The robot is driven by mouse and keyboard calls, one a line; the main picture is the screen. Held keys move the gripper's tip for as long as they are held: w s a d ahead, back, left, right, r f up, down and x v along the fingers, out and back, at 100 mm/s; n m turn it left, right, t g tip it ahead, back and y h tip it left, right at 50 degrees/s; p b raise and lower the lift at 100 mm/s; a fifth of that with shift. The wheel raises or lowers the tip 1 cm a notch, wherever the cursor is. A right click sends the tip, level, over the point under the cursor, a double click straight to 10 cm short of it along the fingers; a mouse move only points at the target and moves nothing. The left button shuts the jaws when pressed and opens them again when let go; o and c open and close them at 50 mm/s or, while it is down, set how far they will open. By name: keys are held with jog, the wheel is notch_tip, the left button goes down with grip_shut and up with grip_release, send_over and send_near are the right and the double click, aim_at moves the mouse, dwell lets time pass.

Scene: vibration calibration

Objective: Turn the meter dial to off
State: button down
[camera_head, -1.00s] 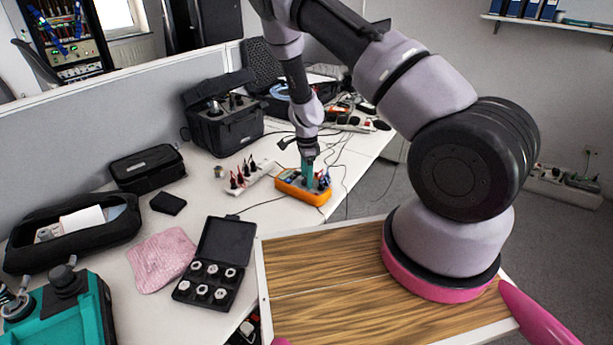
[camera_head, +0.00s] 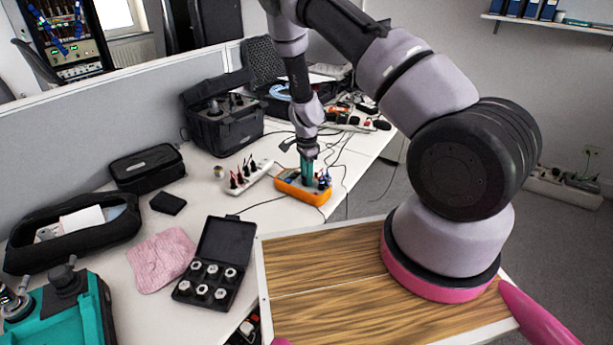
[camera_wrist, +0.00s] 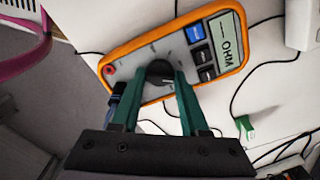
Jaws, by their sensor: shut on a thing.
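The orange meter (camera_head: 303,190) lies flat on the white table, below my gripper. The dial's pointer and markings are too small or covered to read.
A white strip (camera_head: 243,176) with red and black plugs lies left of the meter. Black cables run around it; a green clip (camera_wrist: 244,126) lies nearby. An open black case of fittings (camera_head: 216,262) and a pink cloth (camera_head: 161,259) lie nearer the front.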

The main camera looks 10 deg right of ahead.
jog(key=n, duration=0.5)
jog(key=shift+n, duration=0.4)
dwell(0.4)
jog(key=shift+c, duration=2)
grip_release()
jog(key=shift+r, duration=0.1)
notch_tip(320, 180, up, 11)
jog(key=shift+f, duration=0.2)
